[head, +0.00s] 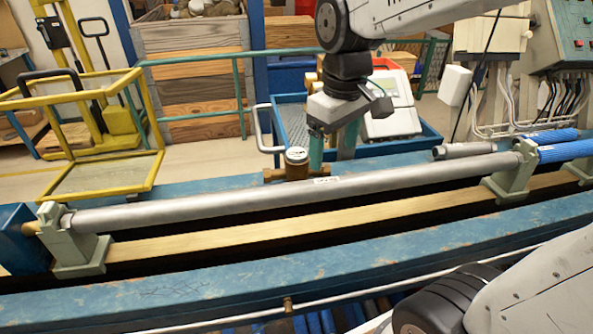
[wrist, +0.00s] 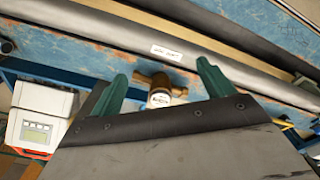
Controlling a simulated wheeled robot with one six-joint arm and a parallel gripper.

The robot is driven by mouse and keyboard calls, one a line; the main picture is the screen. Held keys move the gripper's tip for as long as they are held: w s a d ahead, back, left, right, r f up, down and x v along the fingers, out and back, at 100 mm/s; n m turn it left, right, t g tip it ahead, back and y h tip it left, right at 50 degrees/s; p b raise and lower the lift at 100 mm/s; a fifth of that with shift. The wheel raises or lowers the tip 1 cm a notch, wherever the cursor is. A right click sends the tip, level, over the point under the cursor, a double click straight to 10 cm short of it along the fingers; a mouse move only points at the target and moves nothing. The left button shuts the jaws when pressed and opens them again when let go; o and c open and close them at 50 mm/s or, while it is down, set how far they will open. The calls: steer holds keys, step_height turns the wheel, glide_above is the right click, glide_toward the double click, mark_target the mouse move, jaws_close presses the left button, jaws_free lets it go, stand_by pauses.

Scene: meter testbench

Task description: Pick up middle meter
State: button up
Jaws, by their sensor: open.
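A small brass meter (head: 297,171) with a round white-faced dial sits at the back side of the long grey pipe, near the middle of the bench. It is the only such meter I can make out. My gripper (head: 331,158) points down just to its right in the head view, its two green fingers apart. In the wrist view the meter (wrist: 160,96) shows between the spread fingers of my gripper (wrist: 163,72), with its brass ends reaching to both sides. The fingers do not appear to touch it. Nothing is held.
The grey pipe (head: 400,176) runs along the blue bench (head: 150,285) between end clamps. A white device with a display (wrist: 42,120) stands in a blue tray behind. A yellow frame (head: 75,130) is at left, blue cylinders (head: 560,150) at right.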

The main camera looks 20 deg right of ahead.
mark_target(296, 152)
steer(key=w+f+n, duration=0.1)
steer(key=w+f, duration=0.1)
steer(key=w, duration=0.2)
steer(key=w+a+f+n, duration=0.1)
steer(key=w+f, duration=0.2)
steer(key=w, duration=0.1)
steer(key=w+f+n, duration=0.2)
steer(key=w, duration=0.3)
steer(key=shift+w+a+f+g, duration=0.1)
steer(key=shift+a+f+g, duration=0.1)
steer(key=shift+a+g, duration=0.15)
steer(key=shift+w+a+f, duration=0.1)
steer(key=shift+w+f, duration=0.05)
steer(key=shift+f, duration=0.15)
step_height(296, 152, down, 8)
steer(key=shift+r, duration=0.35)
steer(key=c, duration=1.6)
